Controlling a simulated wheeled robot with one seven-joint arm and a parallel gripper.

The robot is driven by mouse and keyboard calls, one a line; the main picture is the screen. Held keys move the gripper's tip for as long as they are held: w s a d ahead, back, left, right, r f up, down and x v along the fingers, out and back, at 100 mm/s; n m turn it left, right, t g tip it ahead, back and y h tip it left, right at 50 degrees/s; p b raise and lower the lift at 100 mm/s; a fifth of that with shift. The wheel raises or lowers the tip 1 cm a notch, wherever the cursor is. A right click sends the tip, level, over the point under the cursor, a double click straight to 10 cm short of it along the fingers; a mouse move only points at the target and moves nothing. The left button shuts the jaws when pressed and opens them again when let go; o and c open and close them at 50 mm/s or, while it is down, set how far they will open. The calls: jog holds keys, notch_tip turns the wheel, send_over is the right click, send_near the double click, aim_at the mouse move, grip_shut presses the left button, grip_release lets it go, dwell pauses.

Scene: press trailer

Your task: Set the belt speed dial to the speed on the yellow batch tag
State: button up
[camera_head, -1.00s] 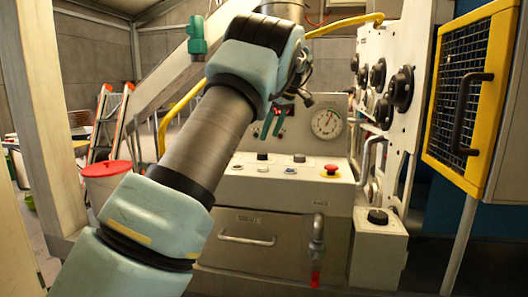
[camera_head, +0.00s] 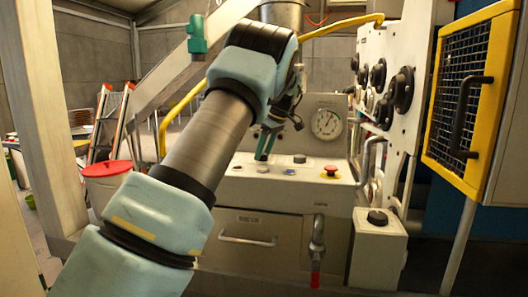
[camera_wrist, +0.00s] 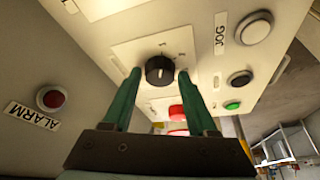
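The dial is a black round knob (camera_wrist: 159,70) on a pale plate with small marks, too small to read. In the wrist view my gripper (camera_wrist: 158,74) has its two green fingers apart, one on each side of the knob. Small gaps seem to show between fingertips and knob, and I cannot tell whether either touches. In the head view my gripper (camera_head: 264,152) points down at the left part of the console top (camera_head: 330,181), and its fingers hide the knob there. I see no yellow batch tag in either view.
A red mushroom button (camera_head: 331,170) and another black knob (camera_head: 299,158) are on the console. A round gauge (camera_head: 326,123) stands behind. The wrist view shows a JOG button (camera_wrist: 258,27), a green button (camera_wrist: 232,105) and a red ALARM lamp (camera_wrist: 53,98). A yellow-framed mesh guard (camera_head: 460,95) is right.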

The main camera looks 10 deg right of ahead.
grip_shut()
jog(key=shift+m, duration=0.4)
jog(key=m+t+h+b, duration=0.1)
jog(key=m, duration=0.2)
jog(key=shift+a+m+b, duration=0.15)
jog(key=shift+m+b, duration=0.15)
jog(key=shift+b, duration=0.1)
jog(key=shift+m+h, duration=1)
jog(key=shift+m, duration=1.2)
jog(key=shift+s, duration=0.1)
jog(key=shift+o, duration=1.7)
grip_release()
jog(key=shift+r, duration=0.1)
